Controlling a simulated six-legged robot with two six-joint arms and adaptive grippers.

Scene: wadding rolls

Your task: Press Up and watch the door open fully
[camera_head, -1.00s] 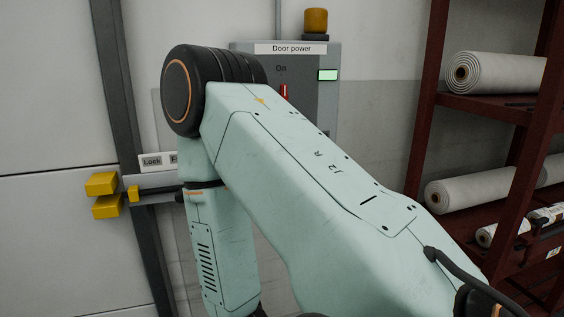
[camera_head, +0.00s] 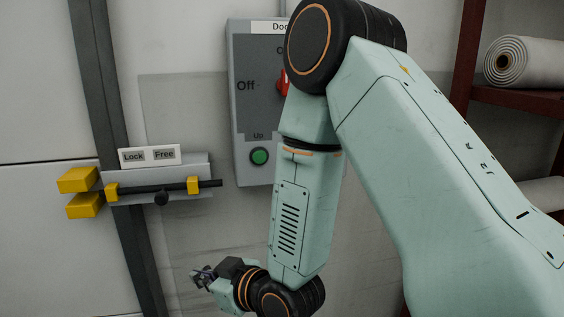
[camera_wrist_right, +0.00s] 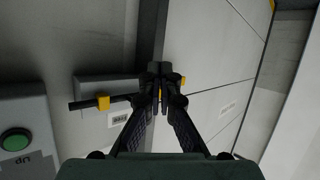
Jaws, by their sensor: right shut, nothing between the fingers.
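The green Up button (camera_head: 259,156) is on the lower part of the grey door power box (camera_head: 245,110), under the label "Up". It also shows at the left of the right wrist view (camera_wrist_right: 16,142). The red switch handle (camera_head: 283,84) is partly hidden by my right arm. My right gripper (camera_head: 200,276) is shut and empty, low in front of the wall, below and left of the button and apart from it. In the wrist view its fingertips (camera_wrist_right: 160,92) meet in front of the door edge. The white door (camera_head: 40,230) shows at the left. My left gripper is out of view.
A black bolt (camera_head: 205,184) lies in yellow brackets beside the dark door post (camera_head: 110,120), its knob under "Free". Yellow blocks (camera_head: 78,180) sit on the door. A red-brown rack (camera_head: 510,97) with wadding rolls (camera_head: 525,62) stands right. My right arm covers the box's right side.

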